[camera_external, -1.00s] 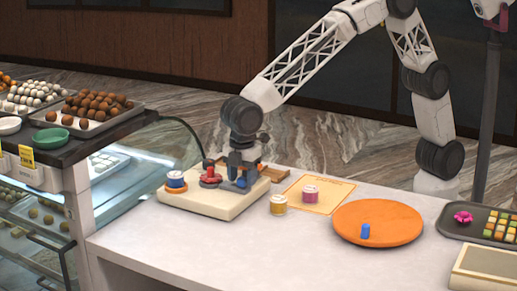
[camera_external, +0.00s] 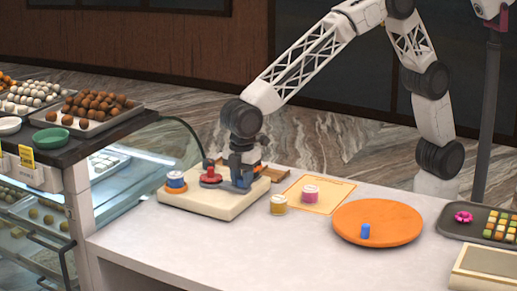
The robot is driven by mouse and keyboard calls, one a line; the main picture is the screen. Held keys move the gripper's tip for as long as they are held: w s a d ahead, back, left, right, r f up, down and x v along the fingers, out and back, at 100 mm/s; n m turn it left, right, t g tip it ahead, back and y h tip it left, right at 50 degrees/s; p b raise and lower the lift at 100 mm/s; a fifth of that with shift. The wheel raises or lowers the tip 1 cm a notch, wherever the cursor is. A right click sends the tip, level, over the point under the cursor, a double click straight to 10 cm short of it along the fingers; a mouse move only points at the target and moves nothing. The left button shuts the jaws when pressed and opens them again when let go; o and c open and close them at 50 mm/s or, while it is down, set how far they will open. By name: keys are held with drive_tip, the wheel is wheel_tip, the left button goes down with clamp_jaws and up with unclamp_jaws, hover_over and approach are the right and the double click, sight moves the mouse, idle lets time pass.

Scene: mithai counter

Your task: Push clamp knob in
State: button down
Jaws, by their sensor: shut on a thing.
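A cream board (camera_external: 205,206) on the left of the white counter carries a red clamp-like fixture (camera_external: 210,178). My gripper (camera_external: 242,184) points down just to the right of the red fixture, low over the board. It is shut on a small blue knob, which the fingers now mostly hide. A blue-and-white jar (camera_external: 176,180) stands in an orange ring at the board's left end.
A yellow jar (camera_external: 278,205) stands right of the board, and a pink jar (camera_external: 310,193) stands on an orange sheet (camera_external: 326,203). An orange disc (camera_external: 385,213) bears a blue cylinder (camera_external: 365,231). The glass display case (camera_external: 150,165) is close on the left. The front counter is clear.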

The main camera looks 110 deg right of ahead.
drive_tip(key=shift+w+d, duration=1)
drive_tip(key=shift+w, duration=0.05)
drive_tip(key=c, duration=0.9)
unclamp_jaws()
drive_tip(key=shift+d, duration=0.1)
drive_tip(key=shift+r, duration=0.1)
wheel_tip(320, 180, up, 8)
drive_tip(key=shift+f, duration=0.2)
